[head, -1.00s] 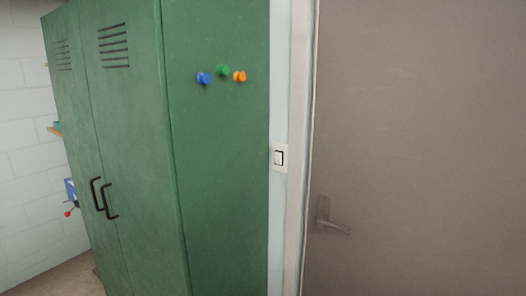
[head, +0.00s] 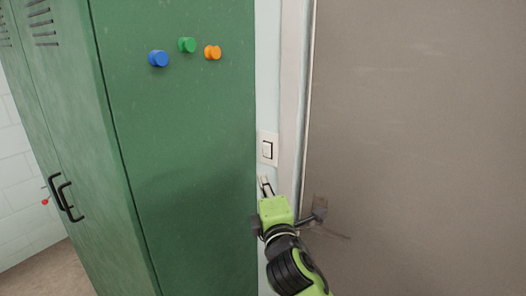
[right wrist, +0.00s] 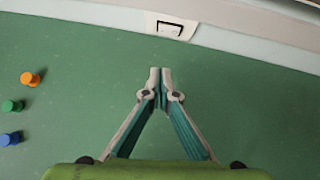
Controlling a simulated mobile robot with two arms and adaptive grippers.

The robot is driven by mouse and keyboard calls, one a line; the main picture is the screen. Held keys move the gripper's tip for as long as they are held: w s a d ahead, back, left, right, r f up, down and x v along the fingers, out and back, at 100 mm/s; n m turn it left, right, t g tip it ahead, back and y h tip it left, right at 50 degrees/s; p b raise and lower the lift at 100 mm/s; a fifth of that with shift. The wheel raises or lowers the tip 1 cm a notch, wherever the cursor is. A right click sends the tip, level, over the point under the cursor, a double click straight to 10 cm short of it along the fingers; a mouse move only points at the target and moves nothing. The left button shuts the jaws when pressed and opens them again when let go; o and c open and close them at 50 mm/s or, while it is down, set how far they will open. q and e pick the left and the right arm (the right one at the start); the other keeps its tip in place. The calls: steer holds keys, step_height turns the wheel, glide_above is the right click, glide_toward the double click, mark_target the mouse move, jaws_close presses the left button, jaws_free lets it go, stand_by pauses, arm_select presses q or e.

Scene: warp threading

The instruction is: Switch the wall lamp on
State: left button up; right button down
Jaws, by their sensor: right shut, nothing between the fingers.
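The light switch (head: 267,149) is a white plate with a dark-outlined rocker, on the narrow wall strip between the green locker and the door frame. My right gripper (head: 265,180) is just below the switch in the head view, apart from it as far as I can tell. In the right wrist view the switch (right wrist: 170,27) is at the top, beyond the closed fingertips (right wrist: 160,70). The fingers are together and hold nothing. No lamp shows in any view. My left gripper is not in view.
The green locker (head: 180,130) stands left of the switch, with blue (head: 158,58), green (head: 187,45) and orange (head: 212,52) knobs on its side. A grey door (head: 420,120) is at right, its handle (head: 320,212) close to my right wrist.

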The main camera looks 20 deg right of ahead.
steer(key=p, duration=0.2)
glide_toward(263, 146)
steer(key=w+a, duration=0.2)
steer(key=w, duration=0.1)
steer(key=shift+w+d+r+p, duration=0.2)
steer(key=shift+w+d+p, duration=0.25)
steer(key=shift+w+d, duration=0.1)
steer(key=shift+w+d+r+p, duration=0.15)
steer(key=shift+w+d+p, duration=0.25)
steer(key=shift+w+d, duration=0.4)
steer(key=shift+d, duration=0.05)
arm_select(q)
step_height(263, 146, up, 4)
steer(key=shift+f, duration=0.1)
